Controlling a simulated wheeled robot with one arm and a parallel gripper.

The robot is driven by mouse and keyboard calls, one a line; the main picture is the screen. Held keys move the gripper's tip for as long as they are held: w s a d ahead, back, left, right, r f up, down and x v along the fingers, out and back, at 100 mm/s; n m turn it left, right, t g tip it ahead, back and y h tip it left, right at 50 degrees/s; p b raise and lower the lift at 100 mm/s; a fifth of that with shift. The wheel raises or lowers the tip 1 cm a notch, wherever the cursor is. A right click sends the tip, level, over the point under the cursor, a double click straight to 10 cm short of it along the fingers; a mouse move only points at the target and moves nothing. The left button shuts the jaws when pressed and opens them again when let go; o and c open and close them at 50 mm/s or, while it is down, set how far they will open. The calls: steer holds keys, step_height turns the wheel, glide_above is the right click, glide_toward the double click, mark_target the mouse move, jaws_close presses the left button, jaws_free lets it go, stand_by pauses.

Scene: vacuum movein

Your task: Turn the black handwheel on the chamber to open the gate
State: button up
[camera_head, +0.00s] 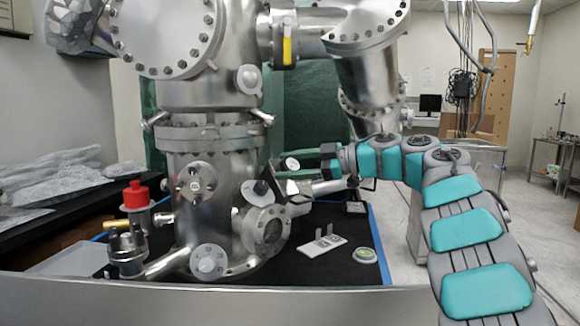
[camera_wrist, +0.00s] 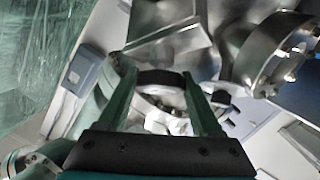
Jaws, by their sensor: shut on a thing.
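The black handwheel (camera_head: 261,187) sits on the front right side of the steel chamber (camera_head: 198,150), above a round flanged port. My gripper (camera_head: 277,187) reaches in from the right at the handwheel; its fingertips are small and hard to make out there. In the wrist view, the two green fingers of my gripper (camera_wrist: 162,82) stand on either side of the dark rim of the handwheel (camera_wrist: 162,77) and are shut on it. Most of the wheel is hidden behind the gripper. I cannot tell how far the gate is open.
The round port (camera_head: 266,232) juts out just below my gripper. A red-capped part (camera_head: 136,196) stands at the left.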

steer(key=o, duration=1.4)
steer(key=shift+c, duration=0.2)
steer(key=v, duration=0.7)
steer(key=shift+d, duration=0.35)
steer(key=shift+s, duration=0.15)
